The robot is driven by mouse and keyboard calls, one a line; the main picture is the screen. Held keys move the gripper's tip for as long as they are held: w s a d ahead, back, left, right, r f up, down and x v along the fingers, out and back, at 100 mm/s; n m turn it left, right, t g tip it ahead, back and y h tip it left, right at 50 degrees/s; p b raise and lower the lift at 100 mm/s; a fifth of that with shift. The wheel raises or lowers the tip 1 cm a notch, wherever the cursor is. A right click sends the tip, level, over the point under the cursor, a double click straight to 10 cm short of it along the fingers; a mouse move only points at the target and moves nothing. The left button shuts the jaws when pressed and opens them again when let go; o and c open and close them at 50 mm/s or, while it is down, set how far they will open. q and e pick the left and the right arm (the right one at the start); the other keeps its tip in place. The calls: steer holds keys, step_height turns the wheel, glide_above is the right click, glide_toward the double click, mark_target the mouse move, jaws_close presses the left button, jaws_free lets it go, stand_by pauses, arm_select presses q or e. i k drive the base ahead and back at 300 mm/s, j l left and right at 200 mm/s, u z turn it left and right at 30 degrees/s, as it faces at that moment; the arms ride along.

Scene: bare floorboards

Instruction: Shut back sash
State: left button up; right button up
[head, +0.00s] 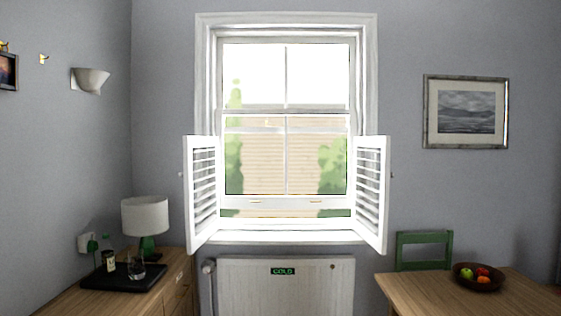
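The sash window (287,112) is straight ahead in the back wall. The front lower sash (287,202) is raised a little, with a narrow open strip beneath its bottom rail showing the outside. Its top rail crosses the window at mid-height. A second horizontal bar (268,129) shows just below that rail through the glass and appears to be the bottom rail of the back upper sash. I cannot tell clearly whether there is a gap above the back sash. Two small handles sit on the front sash's bottom rail. Neither of my grippers is in view.
White louvred shutters, left (202,192) and right (370,192), stand swung open into the room. A radiator (287,288) is below the sill. A wooden cabinet (181,276) with a lamp (146,215) is left; a table (410,286) with a fruit bowl (479,277) and green chair (424,238) is right.

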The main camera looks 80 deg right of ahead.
mark_target(226, 202)
steer(key=z, duration=2.75)
steer(key=i+j, duration=0.15)
steer(key=i, duration=0.4)
steer(key=i+j, duration=0.15)
steer(key=i, duration=0.4)
steer(key=i+j, duration=0.1)
steer(key=i, duration=0.4)
steer(key=i+j+z, duration=0.1)
steer(key=i, duration=0.45)
steer(key=i+j, duration=0.25)
steer(key=i, duration=0.3)
steer(key=i+j, duration=0.2)
steer(key=i, duration=0.3)
steer(key=i+j, duration=0.15)
steer(key=i, duration=0.4)
steer(key=z, duration=0.05)
